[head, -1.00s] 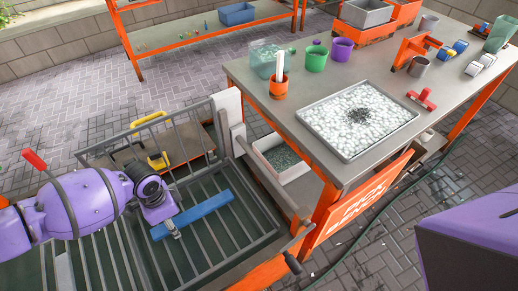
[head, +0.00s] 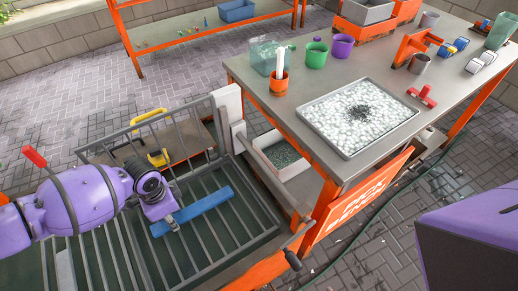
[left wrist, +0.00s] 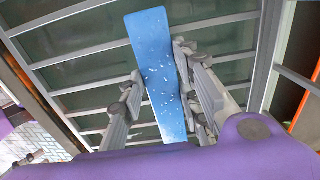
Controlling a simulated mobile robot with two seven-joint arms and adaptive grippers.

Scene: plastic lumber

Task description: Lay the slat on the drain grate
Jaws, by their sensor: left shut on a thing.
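The blue slat (head: 204,208) is at the metal drain grate (head: 232,240) in the lower left of the head view. My left gripper (head: 172,222) is at the slat's left part. In the left wrist view the slat (left wrist: 153,50) runs between the two fingers of my left gripper (left wrist: 163,92), with the bars of the grate (left wrist: 85,57) behind it. The gripper is shut on the slat. I cannot tell whether the slat touches the bars or hangs just above them. My right gripper is not in view.
The orange bench (head: 300,110) stands to the right, holding a tray of white pebbles (head: 345,140) and several pots. A white bin (head: 290,172) sits below it.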

